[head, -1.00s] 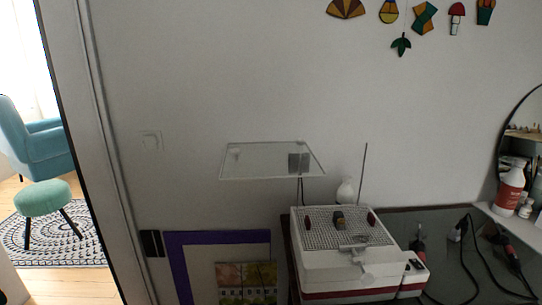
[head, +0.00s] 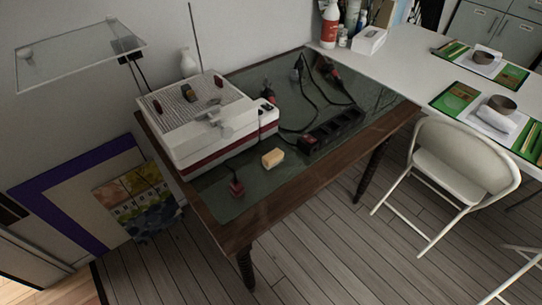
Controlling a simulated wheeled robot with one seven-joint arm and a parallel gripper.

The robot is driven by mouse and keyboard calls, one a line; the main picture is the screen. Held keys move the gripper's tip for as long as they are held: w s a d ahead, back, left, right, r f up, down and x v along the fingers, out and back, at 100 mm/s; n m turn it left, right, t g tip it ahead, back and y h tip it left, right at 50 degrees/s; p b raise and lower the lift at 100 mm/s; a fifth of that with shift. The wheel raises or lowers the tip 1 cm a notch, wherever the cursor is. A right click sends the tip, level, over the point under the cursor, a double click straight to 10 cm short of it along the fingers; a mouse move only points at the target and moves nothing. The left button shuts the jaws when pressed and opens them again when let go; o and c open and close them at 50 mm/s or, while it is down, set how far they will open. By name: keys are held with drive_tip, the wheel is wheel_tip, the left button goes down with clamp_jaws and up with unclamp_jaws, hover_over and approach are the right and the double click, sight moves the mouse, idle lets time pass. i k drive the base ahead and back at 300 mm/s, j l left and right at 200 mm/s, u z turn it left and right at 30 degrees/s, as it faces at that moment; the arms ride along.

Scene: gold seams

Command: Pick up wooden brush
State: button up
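A small tan block-shaped object (head: 272,158) lies on the glass-topped wooden table near its front edge. It may be the wooden brush, but at this size I cannot tell any bristles. My gripper is not in view, and nothing of my arm shows.
The dark table (head: 304,188) also bears a white and red machine (head: 215,125), a small dark red object (head: 235,188), a black power strip (head: 334,130) and loose cables. A white folding chair (head: 463,170) stands at the right. The wood floor (head: 335,255) in front is clear.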

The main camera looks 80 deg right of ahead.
sight(272, 158)
drive_tip(key=z, duration=2.2)
drive_tip(key=k+l+u, duration=0.1)
drive_tip(key=l+u, duration=0.35)
drive_tip(key=k+l+u, duration=0.1)
drive_tip(key=u, duration=0.35)
drive_tip(key=l, duration=0.1)
